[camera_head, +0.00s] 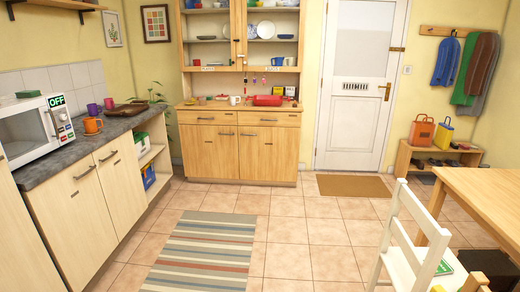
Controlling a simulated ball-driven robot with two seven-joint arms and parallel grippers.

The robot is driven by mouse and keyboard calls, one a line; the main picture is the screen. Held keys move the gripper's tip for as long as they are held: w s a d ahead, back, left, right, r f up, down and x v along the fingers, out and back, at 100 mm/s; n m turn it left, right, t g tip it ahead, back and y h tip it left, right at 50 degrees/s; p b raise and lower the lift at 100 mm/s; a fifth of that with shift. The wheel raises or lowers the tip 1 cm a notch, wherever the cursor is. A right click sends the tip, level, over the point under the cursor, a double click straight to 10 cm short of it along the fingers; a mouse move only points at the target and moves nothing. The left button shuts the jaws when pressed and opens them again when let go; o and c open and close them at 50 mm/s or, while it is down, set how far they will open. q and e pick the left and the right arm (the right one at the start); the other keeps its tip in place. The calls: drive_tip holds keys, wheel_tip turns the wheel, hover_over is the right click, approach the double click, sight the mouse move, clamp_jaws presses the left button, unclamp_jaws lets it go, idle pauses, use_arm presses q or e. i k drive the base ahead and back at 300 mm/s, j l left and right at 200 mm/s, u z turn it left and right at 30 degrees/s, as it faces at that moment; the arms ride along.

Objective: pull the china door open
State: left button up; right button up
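A tall wooden dresser stands against the back wall. Its upper part has two framed doors, a left door (211,68) and a right door (273,68), which look shut. Plates, bowls and cups show on the shelves behind them. A small label is on the lower rail of each door, too small to read for sure, so I cannot tell which is the china door. Small dark handles seem to sit near the middle where the doors meet. Neither of my grippers is in view.
A striped rug (205,250) lies on the tiled floor before the dresser. A counter with a microwave (36,128) runs along the left. A white chair (415,240) and wooden table (490,195) stand at the right. The middle floor is clear.

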sight(266, 154)
drive_tip(key=i, duration=3.45)
drive_tip(key=i+j, duration=0.1)
drive_tip(key=i, duration=1.65)
drive_tip(key=l+z, duration=0.05)
drive_tip(key=l, duration=0.05)
